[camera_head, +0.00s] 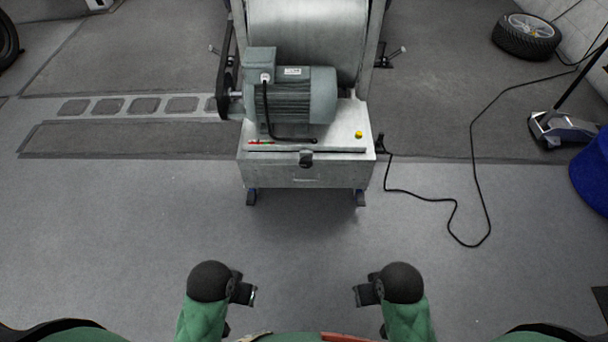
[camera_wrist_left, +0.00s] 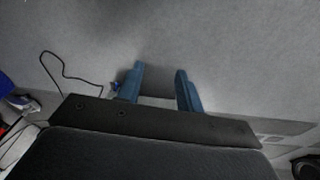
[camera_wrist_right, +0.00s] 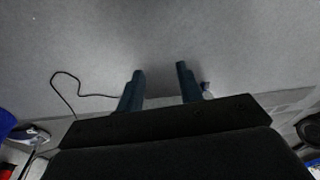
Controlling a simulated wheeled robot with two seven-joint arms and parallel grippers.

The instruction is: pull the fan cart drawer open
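The fan cart (camera_head: 256,172) stands ahead in the upper middle of the head view, carrying a grey motor (camera_head: 296,97) and a large drum (camera_head: 306,38). Its drawer (camera_head: 325,175) is the low front box; it looks shut.
A black cable (camera_head: 455,205) runs over the floor right of the cart. A tyre (camera_head: 526,36), a floor jack (camera_head: 562,128) and a blue drum (camera_head: 592,172) are at the right. The floor between my grippers and the cart is clear.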

